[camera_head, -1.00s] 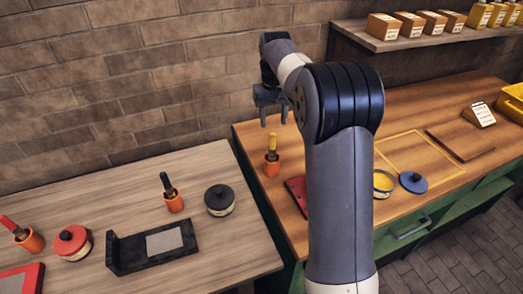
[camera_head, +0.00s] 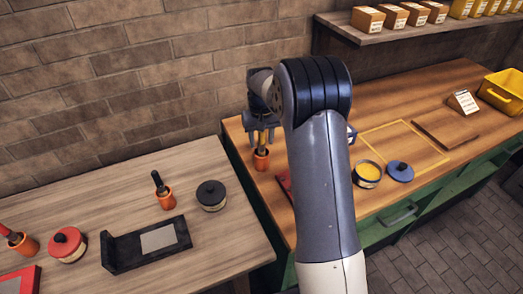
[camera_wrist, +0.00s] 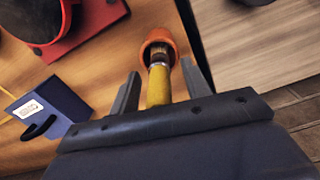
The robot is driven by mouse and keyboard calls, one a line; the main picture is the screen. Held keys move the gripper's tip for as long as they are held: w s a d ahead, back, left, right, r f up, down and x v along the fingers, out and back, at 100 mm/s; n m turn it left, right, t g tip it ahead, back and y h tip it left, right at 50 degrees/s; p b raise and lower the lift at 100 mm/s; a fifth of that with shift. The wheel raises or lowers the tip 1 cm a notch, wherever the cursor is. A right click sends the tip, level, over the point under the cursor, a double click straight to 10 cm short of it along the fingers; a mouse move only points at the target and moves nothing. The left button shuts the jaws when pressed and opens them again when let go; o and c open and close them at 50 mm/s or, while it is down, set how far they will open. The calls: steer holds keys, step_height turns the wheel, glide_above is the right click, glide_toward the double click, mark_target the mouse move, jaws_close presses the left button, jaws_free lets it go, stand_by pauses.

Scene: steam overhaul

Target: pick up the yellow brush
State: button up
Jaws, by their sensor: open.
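The yellow brush (camera_wrist: 158,86) stands handle-up in an orange cup (camera_head: 261,161) on the wooden bench at the right of the head view. The cup also shows at the top of the wrist view (camera_wrist: 172,38), with the brush's bristle end inside it. My gripper (camera_wrist: 160,70) is open, with one finger on each side of the yellow handle. A gap shows between the handle and the left finger; the right finger is closer, and I cannot tell if it touches. In the head view my gripper (camera_head: 262,135) is over the cup and partly hides the brush.
A red object (camera_head: 284,184) lies just right of the cup. An open yellow pot (camera_head: 367,172) and a blue lid (camera_head: 400,171) are farther right. The left table (camera_head: 95,200) holds another orange cup with a dark-handled brush (camera_head: 160,186). A brick wall stands behind.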

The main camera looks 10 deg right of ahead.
steer(key=shift+c, duration=0.5)
jaws_close()
